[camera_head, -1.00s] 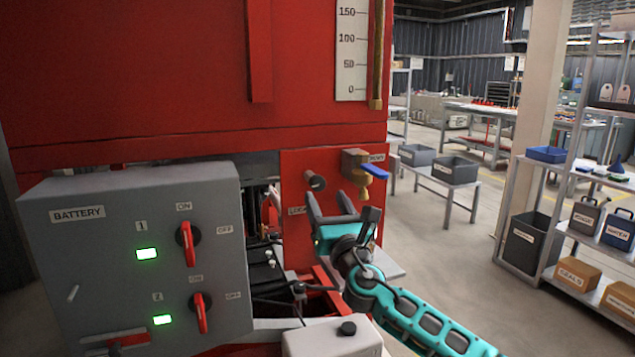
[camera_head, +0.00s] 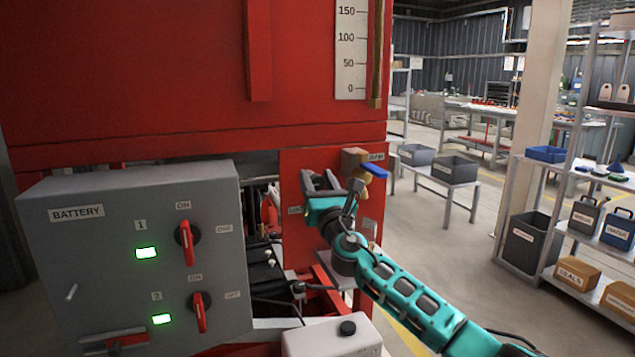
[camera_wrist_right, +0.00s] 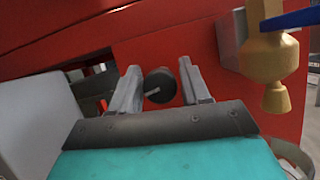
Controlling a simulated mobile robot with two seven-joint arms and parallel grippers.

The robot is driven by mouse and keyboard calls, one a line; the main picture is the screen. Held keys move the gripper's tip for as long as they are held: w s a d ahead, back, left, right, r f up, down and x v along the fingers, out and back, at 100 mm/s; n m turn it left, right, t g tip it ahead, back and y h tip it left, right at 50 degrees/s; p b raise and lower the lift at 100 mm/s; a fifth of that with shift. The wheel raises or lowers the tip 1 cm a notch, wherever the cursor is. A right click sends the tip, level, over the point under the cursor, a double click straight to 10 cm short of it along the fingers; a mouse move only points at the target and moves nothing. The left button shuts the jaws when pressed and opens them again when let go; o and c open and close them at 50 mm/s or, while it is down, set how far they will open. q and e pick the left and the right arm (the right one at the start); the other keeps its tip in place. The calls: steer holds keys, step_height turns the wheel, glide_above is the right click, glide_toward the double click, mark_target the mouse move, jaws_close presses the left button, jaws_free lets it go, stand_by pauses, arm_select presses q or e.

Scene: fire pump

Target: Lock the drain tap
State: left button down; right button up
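The drain tap (camera_head: 354,160) is a brass fitting with a blue lever (camera_head: 374,171) on the red panel, right of my right gripper (camera_head: 320,178). In the right wrist view the tap (camera_wrist_right: 270,60) hangs at upper right, apart from the fingers, with its blue lever (camera_wrist_right: 292,19) sticking out to the right. My right gripper's two fingers (camera_wrist_right: 158,80) are spread, with a dark round stub (camera_wrist_right: 161,85) on the panel showing between them. Small gaps show beside the stub; I cannot tell how deep it sits between the fingers. My left gripper is out of view.
A grey battery box (camera_head: 90,250) with two red switches and green lights stands at left. A white box (camera_head: 325,340) with a black knob is at the bottom. A shelf unit (camera_head: 560,215) stands farther right.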

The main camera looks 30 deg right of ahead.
steer(key=c, duration=0.7)
